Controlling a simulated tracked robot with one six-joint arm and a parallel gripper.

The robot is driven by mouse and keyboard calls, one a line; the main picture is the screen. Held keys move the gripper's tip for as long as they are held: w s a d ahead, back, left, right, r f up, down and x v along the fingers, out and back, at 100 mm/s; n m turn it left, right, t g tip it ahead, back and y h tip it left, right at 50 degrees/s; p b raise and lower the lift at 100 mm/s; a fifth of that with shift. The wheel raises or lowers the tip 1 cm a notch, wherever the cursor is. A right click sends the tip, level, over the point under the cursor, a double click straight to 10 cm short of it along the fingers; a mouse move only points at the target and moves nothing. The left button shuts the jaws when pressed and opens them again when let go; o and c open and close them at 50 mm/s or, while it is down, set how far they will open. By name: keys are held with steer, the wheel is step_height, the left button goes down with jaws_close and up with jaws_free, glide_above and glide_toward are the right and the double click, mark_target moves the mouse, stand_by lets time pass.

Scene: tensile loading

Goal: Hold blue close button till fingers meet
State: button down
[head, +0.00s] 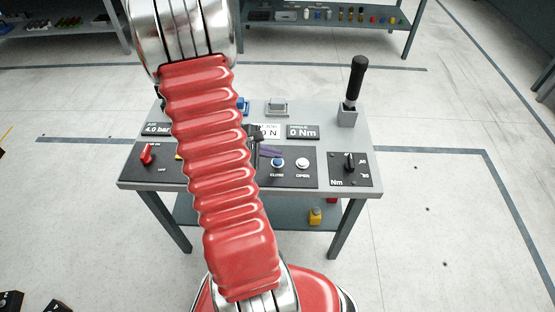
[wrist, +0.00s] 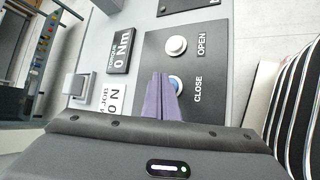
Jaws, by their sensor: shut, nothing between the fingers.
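The blue CLOSE button (head: 277,162) sits on a black panel on the grey bench, left of the white OPEN button (head: 302,163). In the wrist view the blue button (wrist: 176,83) is partly hidden behind the purple fingers of my gripper (wrist: 161,76), and the OPEN button (wrist: 176,46) is clear of them. My gripper is shut and empty, its two fingers side by side. In the head view its purple fingertips (head: 271,152) are just beside the CLOSE button at its upper left. I cannot tell whether they touch it.
The "0 Nm" display (head: 303,132) and "0 N" display (head: 267,131) stand behind the panel. A black-handled lever (head: 355,80) rises at the back right. A dial (head: 349,162) is at right, a red switch (head: 146,153) at left. My arm hides the bench's middle.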

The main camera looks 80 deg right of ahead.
mark_target(275, 162)
steer(key=shift+f, duration=0.15)
steer(key=shift+f, duration=0.2)
steer(key=shift+f, duration=0.55)
stand_by(2.7)
steer(key=shift+r, duration=0.1)
stand_by(1.8)
steer(key=shift+r, duration=0.85)
steer(key=shift+r, duration=0.1)
steer(key=shift+r, duration=2.4)
steer(key=shift+s, duration=0.1)
